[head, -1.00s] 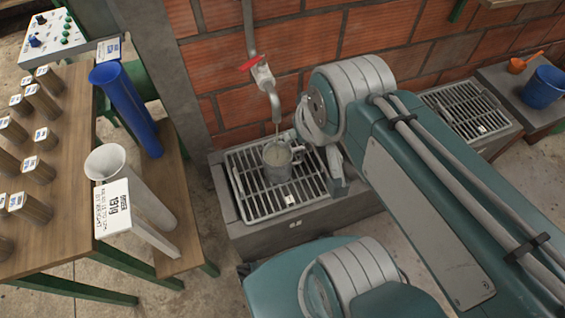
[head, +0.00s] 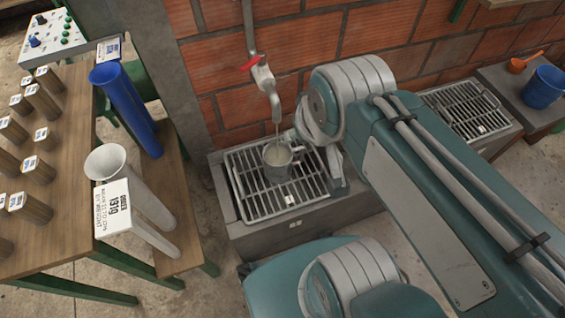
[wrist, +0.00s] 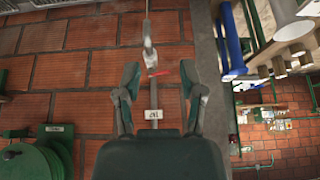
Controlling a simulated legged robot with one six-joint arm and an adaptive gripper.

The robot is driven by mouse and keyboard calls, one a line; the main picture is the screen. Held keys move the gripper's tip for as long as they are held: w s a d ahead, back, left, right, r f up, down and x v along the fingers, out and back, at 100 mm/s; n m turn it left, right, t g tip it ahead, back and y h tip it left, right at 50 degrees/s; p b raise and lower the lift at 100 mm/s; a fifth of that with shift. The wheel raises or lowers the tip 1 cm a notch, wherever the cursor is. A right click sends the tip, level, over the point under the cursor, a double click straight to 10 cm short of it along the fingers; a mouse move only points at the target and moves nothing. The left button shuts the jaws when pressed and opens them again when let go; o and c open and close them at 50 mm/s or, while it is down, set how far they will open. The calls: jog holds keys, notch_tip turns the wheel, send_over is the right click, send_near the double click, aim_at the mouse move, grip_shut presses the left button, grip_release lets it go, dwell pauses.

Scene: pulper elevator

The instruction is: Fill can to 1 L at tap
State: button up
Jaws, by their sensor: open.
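The can (head: 279,165), a grey metal cup with an open top, stands upright on the left grate under the tap. Pale liquid shows inside it, but I cannot read its level against a mark. The tap (head: 264,76) on the brick wall has a red lever (head: 250,63), and a thin stream falls from its spout into the can. My gripper (head: 318,165) is just right of the can, partly hidden by my arm; contact cannot be told. In the wrist view my gripper (wrist: 160,80) has its fingers spread with nothing held, and the tap (wrist: 150,57) shows beyond them.
The left grate (head: 242,190) sits on a concrete block. A second grate (head: 466,112) and a blue bucket (head: 543,86) are at the right. On the left, a wooden table (head: 70,215) holds several brown blocks, and a blue tube (head: 126,108) and a white tube (head: 140,190) stand beside it.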

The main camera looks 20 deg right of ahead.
jog(key=c, duration=0.4)
jog(key=shift+w, duration=0.2)
grip_shut()
jog(key=m+t+y, duration=0.2)
jog(key=m+y, duration=0.2)
jog(key=m, duration=2.6)
send_near(253, 62)
jog(key=s+d, duration=0.2)
jog(key=s, duration=0.4)
jog(key=x, duration=0.9)
jog(key=shift+a+f, duration=0.1)
jog(key=shift+f, duration=0.05)
jog(key=shift+w+a, duration=0.5)
jog(key=shift+w, duration=0.45)
jog(key=shift+w+a, duration=0.5)
jog(key=shift+w, duration=0.4)
